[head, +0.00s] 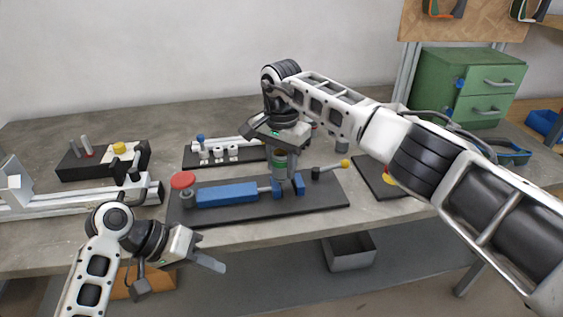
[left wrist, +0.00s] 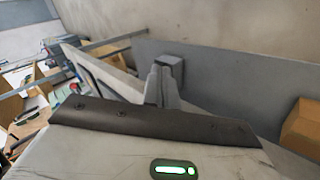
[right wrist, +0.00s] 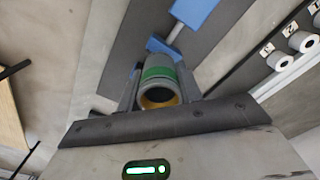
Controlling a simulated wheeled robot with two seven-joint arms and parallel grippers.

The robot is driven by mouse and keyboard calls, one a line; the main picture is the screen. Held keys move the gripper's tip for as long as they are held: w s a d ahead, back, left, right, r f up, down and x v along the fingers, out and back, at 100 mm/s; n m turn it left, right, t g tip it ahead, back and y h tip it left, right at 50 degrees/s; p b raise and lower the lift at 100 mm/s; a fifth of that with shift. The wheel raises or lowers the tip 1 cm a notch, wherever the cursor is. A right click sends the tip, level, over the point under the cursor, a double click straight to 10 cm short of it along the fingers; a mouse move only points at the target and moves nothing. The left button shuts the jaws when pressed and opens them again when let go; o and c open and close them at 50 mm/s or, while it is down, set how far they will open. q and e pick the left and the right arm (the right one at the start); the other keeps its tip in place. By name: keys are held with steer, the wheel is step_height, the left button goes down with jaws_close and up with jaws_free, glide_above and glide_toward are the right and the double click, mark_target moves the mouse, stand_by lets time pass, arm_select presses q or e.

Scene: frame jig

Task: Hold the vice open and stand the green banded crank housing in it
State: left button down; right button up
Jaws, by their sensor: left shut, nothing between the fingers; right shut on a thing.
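The crank housing (head: 280,166), a grey cylinder with a green band, stands upright in my right gripper (head: 279,152), which is shut on it. In the right wrist view the housing (right wrist: 158,78) lies between both fingers, its open end toward the camera. The blue vice (head: 228,193) is on a dark base plate, with a red button (head: 183,180) at its left. The housing's lower end is at the vice's blue jaws (head: 298,184); I cannot tell if it rests inside. My left gripper (head: 211,263) is shut and empty, low in front of the bench edge, away from the vice.
A lever with a yellow knob (head: 345,163) is right of the jaws. A rack of white numbered pieces (head: 219,153) stands behind the vice. A black block (head: 75,165) and a metal rail fixture (head: 60,200) are at left. A grey bin (head: 349,252) is below the bench.

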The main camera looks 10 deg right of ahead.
arm_select(q)
steer(key=w+r+m, duration=0.1)
steer(key=w+r, duration=0.2)
steer(key=w+a+r+m+t, duration=0.1)
steer(key=w+r+m, duration=0.1)
steer(key=w+r, duration=0.1)
steer(key=w+a+r+m+t+y, duration=0.1)
steer(key=w+r, duration=0.2)
steer(key=w, duration=0.1)
steer(key=shift+r+m, duration=0.3)
steer(key=w+a+r+m+t, duration=0.3)
steer(key=w+r, duration=0.3)
steer(key=r, duration=0.3)
steer(key=shift+y, duration=0.4)
steer(key=shift+w+a+f, duration=0.1)
steer(key=shift+f, duration=1.35)
steer(key=shift+w+a+f, duration=0.1)
steer(key=shift+f, duration=1.35)
